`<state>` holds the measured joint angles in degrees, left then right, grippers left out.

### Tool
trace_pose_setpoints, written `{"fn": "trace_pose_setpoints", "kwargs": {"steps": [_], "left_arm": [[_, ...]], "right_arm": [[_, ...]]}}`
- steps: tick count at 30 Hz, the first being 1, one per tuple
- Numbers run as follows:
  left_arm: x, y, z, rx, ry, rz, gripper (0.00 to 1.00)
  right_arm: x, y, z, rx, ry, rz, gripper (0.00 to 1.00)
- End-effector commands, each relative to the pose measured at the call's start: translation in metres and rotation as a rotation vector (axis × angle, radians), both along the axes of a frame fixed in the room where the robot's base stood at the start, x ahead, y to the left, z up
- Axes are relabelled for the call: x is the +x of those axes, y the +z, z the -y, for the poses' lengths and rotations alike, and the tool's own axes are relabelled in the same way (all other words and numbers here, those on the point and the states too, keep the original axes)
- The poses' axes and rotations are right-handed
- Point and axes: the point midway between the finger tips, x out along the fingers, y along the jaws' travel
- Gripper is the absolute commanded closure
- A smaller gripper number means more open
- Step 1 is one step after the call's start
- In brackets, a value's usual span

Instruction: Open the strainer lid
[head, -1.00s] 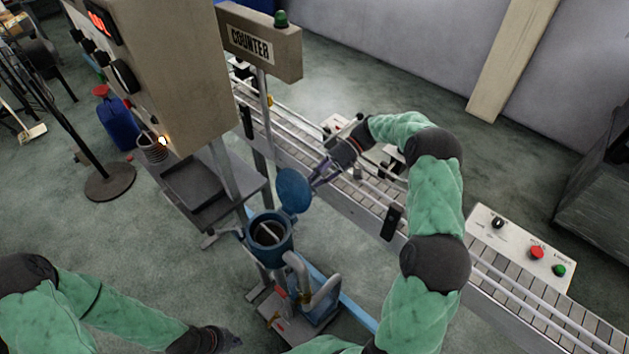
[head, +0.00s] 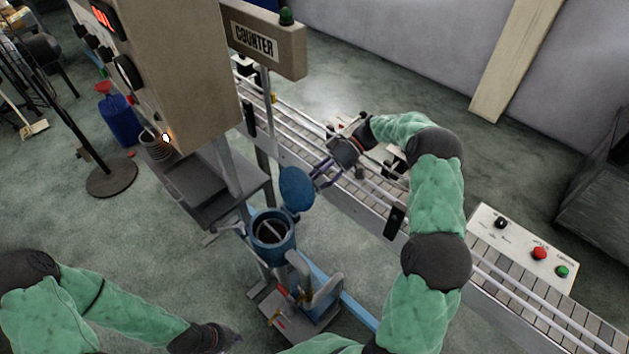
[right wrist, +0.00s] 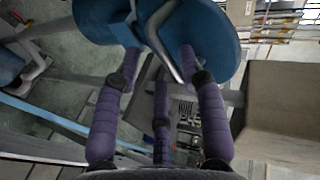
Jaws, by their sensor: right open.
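The blue strainer (head: 271,236) stands with its round mouth uncovered, and the dark inside and a light bar across it show. Its blue round lid (head: 297,188) is swung up, standing nearly upright at the strainer's far right side. My right gripper (head: 318,181) is beside the lid, on the conveyor side. In the right wrist view the lid (right wrist: 215,40) fills the top, with a metal handle (right wrist: 158,40) on it. The open purple fingers (right wrist: 160,65) reach toward the lid around that handle; contact is unclear. My left gripper (head: 232,340) is low at the bottom, its fingers hardly visible.
The conveyor (head: 350,195) with rails runs behind the lid under my right arm. A counter sign box (head: 262,42) and a beige machine (head: 170,70) with a grey tray (head: 195,180) stand left of it. A control panel (head: 520,245) is at the right.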

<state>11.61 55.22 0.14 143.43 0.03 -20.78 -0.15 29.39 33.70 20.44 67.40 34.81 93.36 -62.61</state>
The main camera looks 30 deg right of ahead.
Motion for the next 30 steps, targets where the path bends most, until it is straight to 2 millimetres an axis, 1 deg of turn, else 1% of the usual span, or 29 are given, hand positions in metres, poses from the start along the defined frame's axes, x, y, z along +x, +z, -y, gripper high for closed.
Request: {"fn": "trace_pose_setpoints", "kwargs": {"steps": [5, 12, 18, 24, 30], "left_arm": [[0.000, 0.000, 0.000, 0.000, 0.000, 0.000, 1.00], [0.000, 0.000, 0.000, 0.000, 0.000, 0.000, 1.00], [0.000, 0.000, 0.000, 0.000, 0.000, 0.000, 1.00], [0.000, 0.000, 0.000, 0.000, 0.000, 0.000, 1.00], [0.000, 0.000, 0.000, 0.000, 0.000, 0.000, 1.00]], "right_arm": [[0.004, 0.009, 0.023, -0.002, -0.002, 0.003, 0.59], [0.011, 0.026, 0.067, -0.001, -0.001, 0.002, 0.59], [0.015, 0.037, 0.094, 0.000, 0.000, 0.001, 0.59], [0.015, 0.042, 0.104, 0.001, 0.003, -0.002, 0.59], [0.015, 0.043, 0.105, 0.001, 0.003, -0.002, 0.59]]}}
